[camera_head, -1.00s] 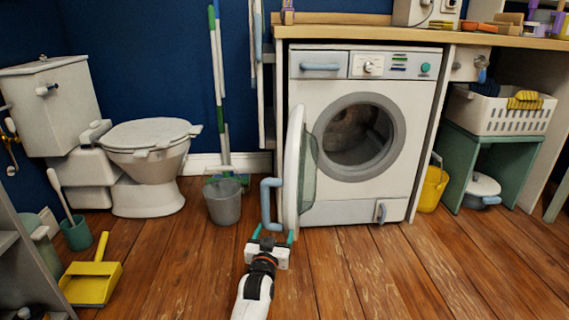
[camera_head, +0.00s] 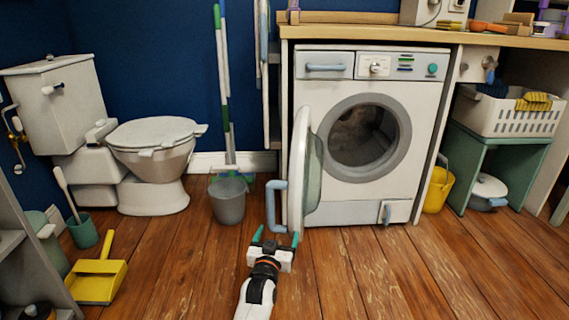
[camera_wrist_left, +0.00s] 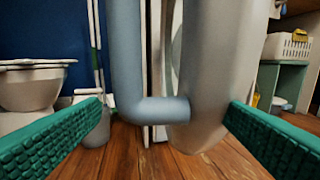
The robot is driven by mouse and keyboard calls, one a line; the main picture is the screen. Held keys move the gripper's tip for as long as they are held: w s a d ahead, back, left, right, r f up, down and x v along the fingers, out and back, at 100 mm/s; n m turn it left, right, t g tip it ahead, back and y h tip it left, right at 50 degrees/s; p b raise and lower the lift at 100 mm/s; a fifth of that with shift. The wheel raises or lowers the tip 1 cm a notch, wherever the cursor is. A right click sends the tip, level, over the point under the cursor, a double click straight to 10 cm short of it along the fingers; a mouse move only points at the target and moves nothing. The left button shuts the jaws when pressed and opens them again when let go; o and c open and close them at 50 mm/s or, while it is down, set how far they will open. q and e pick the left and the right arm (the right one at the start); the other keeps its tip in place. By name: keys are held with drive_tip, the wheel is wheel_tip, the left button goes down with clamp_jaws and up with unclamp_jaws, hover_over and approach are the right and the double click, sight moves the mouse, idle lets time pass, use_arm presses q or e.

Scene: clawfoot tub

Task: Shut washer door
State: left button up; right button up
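The washer (camera_head: 365,130) stands under the wooden counter with its round opening (camera_head: 361,137) uncovered. Its white round door (camera_head: 301,172) is swung wide open to the left side, seen nearly edge-on. A light blue handle (camera_head: 274,205) is on the door's outer face. My left gripper (camera_head: 275,239) is open, low in front of the door, just below the handle. In the left wrist view the blue handle (camera_wrist_left: 128,75) and the door edge (camera_wrist_left: 215,80) stand between the two green fingers, ahead of them; neither finger visibly touches. My right gripper is in neither view.
A grey bucket (camera_head: 228,200) stands left of the door, with a toilet (camera_head: 154,160) farther left. A yellow dustpan (camera_head: 97,280) lies on the floor at left. A yellow bucket (camera_head: 438,190) stands right of the washer. The floor (camera_head: 370,270) before the washer is clear.

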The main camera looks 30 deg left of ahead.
use_arm(q)
drive_tip(key=p+v, duration=0.4)
drive_tip(key=v, duration=0.3)
idle(0.6)
drive_tip(key=shift+d+f, duration=0.1)
drive_tip(key=shift+d, duration=0.05)
